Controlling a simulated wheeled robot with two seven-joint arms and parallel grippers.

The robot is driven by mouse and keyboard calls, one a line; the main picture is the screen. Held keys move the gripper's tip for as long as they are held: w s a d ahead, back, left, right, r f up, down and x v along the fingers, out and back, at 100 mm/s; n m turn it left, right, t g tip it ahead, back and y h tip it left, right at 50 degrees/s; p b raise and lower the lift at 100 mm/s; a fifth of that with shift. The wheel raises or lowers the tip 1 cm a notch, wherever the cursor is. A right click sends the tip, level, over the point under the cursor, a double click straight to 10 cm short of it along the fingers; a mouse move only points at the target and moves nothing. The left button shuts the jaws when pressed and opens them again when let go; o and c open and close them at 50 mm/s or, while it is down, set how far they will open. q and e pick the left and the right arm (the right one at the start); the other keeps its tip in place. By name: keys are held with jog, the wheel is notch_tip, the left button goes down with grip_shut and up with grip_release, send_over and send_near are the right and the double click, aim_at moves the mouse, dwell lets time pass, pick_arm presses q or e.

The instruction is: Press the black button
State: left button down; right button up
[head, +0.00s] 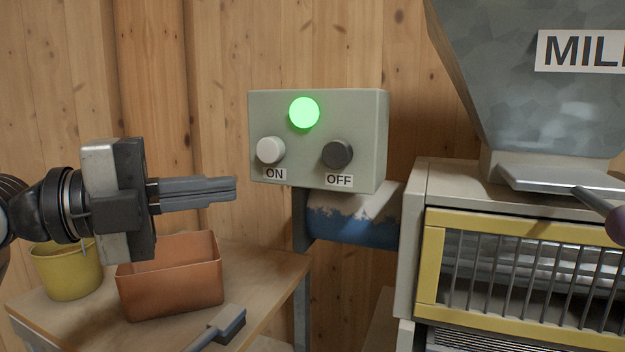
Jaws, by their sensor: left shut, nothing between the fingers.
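The black button (337,154) is on the right of the front of a grey-green control box (318,180), above a label reading OFF. A white button (270,150) is on the left above a label reading ON. A round lamp (304,112) between and above them glows green. My left gripper (235,189) is shut and empty, its fingers pointing right. In the picture its fingertips are left of the box and a little lower than the white button, apart from the black button. My right gripper is not in view.
A grey hopper (535,95) marked MILL stands at the right over a machine with a yellow-framed grille (433,255). Below my left gripper, a wooden table (265,275) holds an orange bin (172,295), a yellow bucket (68,272) and a brush (226,324). A wooden wall is behind.

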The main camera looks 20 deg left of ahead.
aim_at(312, 173)
pick_arm(q)
jog(key=p+x, duration=0.2)
jog(key=x, duration=0.2)
jog(key=w+a+p+x, duration=0.1)
jog(key=p+x, duration=0.1)
jog(key=x, duration=0.2)
jog(key=w+a+p+x, duration=0.1)
jog(key=p+x, duration=0.1)
jog(key=x, duration=0.2)
jog(key=shift+w+d, duration=0.3)
jog(key=shift+w, duration=0.05)
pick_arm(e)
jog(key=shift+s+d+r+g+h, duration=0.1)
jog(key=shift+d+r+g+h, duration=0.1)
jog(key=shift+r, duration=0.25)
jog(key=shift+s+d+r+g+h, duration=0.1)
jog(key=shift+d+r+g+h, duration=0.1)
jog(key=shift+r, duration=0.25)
